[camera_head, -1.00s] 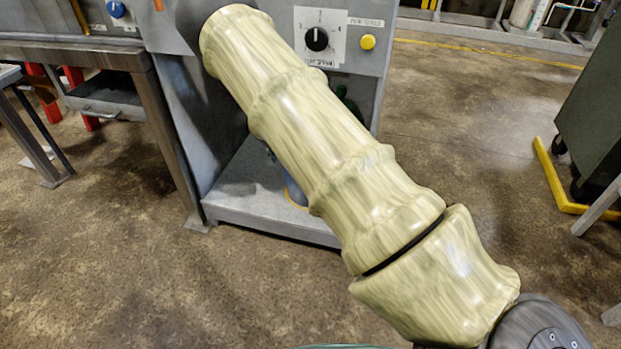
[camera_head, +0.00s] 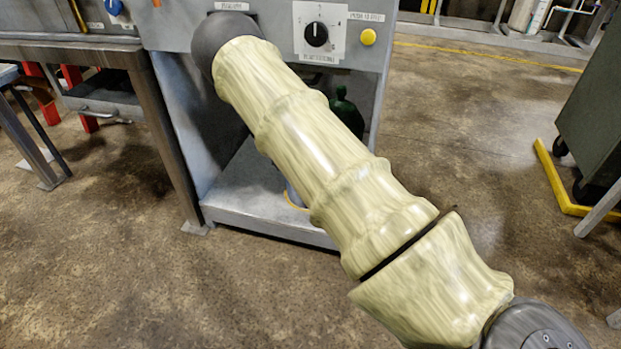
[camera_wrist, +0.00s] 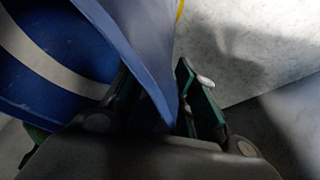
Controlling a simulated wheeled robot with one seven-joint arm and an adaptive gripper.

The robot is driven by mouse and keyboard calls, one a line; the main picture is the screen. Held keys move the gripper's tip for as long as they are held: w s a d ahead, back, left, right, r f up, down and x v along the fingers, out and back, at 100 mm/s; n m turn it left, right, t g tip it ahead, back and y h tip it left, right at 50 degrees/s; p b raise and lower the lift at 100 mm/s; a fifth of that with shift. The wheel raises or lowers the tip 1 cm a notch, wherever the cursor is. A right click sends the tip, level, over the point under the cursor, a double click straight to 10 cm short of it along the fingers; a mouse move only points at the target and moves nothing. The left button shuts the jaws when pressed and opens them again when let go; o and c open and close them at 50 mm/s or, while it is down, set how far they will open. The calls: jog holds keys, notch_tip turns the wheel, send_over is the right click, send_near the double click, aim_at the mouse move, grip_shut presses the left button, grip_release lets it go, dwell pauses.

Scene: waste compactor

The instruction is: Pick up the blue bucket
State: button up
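The blue bucket (camera_wrist: 45,60), with a pale band across it, fills the left of the wrist view at close range. A lighter blue wall or flap of it (camera_wrist: 145,45) runs down between the fingers of my gripper (camera_wrist: 155,90). One dark green finger is on each side of this part. I cannot tell whether both fingers press on it. In the head view only a small blue piece of the bucket (camera_head: 293,196) shows on the low shelf, behind my arm. My gripper is hidden there.
The grey machine's low shelf (camera_head: 255,205) stands under a panel with a black knob (camera_head: 317,34) and a yellow button (camera_head: 368,37). A dark green object (camera_head: 346,110) is behind my arm. A table leg (camera_head: 165,140) stands left. The floor in front is clear.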

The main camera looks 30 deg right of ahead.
grip_shut()
